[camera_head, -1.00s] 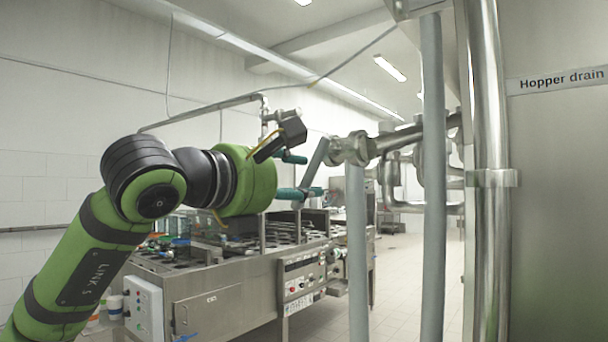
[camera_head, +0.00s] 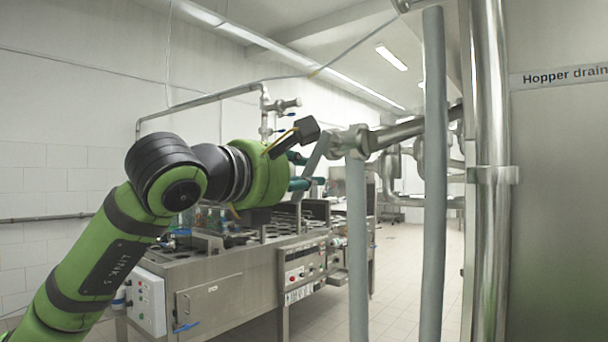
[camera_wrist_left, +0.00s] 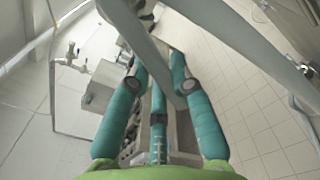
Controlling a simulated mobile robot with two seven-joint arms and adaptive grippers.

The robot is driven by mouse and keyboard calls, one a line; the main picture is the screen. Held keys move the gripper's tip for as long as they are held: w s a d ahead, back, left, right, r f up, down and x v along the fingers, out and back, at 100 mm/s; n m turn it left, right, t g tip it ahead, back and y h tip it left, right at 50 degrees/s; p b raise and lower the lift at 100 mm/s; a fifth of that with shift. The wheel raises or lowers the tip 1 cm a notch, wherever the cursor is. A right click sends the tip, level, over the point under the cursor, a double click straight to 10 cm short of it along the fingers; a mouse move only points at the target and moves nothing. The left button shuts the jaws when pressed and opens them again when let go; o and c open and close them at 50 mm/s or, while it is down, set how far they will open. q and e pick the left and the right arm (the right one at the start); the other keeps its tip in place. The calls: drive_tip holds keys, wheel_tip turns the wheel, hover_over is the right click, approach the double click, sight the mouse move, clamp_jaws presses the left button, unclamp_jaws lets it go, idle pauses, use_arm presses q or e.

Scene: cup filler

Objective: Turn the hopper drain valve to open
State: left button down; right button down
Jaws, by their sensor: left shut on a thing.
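The hopper drain valve (camera_head: 348,141) is a metal body on a pipe that runs up to the right in the head view. Its grey lever handle (camera_head: 315,158) slants down to the left from the body. My left gripper (camera_head: 306,171) comes in from the left with teal fingers and is shut on this handle. In the left wrist view, the handle (camera_wrist_left: 150,55) passes between the teal fingers of the left gripper (camera_wrist_left: 157,66). The exact finger contact is partly hidden. My right gripper is not in view.
The steel hopper panel (camera_head: 560,200) carries a "Hopper drain" label (camera_head: 565,76). A filling machine (camera_head: 240,285) stands behind and below my left arm. Open tiled floor (camera_head: 400,270) lies to its right.

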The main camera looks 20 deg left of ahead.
use_arm(q)
drive_tip(key=m, duration=0.1)
drive_tip(key=a+r+m+p, duration=0.1)
drive_tip(key=r+m, duration=0.1)
drive_tip(key=m, duration=0.1)
drive_tip(key=shift+w+a+p, duration=0.25)
drive_tip(key=shift+p, duration=0.15)
drive_tip(key=r+m+p, duration=0.1)
drive_tip(key=m+p, duration=0.1)
drive_tip(key=m, duration=0.1)
drive_tip(key=shift+w+a+r+m, duration=0.15)
drive_tip(key=shift+a+r+m, duration=0.15)
drive_tip(key=shift+a+r, duration=0.05)
drive_tip(key=r+m+p, duration=0.2)
drive_tip(key=m, duration=0.1)
drive_tip(key=shift+a+m, duration=0.1)
drive_tip(key=shift+m, duration=0.2)
drive_tip(key=shift+r+m+p, duration=0.35)
drive_tip(key=shift+m+p, duration=0.15)
drive_tip(key=shift+m, duration=0.35)
drive_tip(key=shift+r+m+p, duration=0.35)
drive_tip(key=shift+m+p, duration=0.1)
drive_tip(key=shift+m, duration=0.4)
drive_tip(key=c, duration=1.1)
unclamp_jaws()
drive_tip(key=shift+d, duration=0.2)
drive_tip(key=shift+o, duration=0.2)
drive_tip(key=v, duration=1.2)
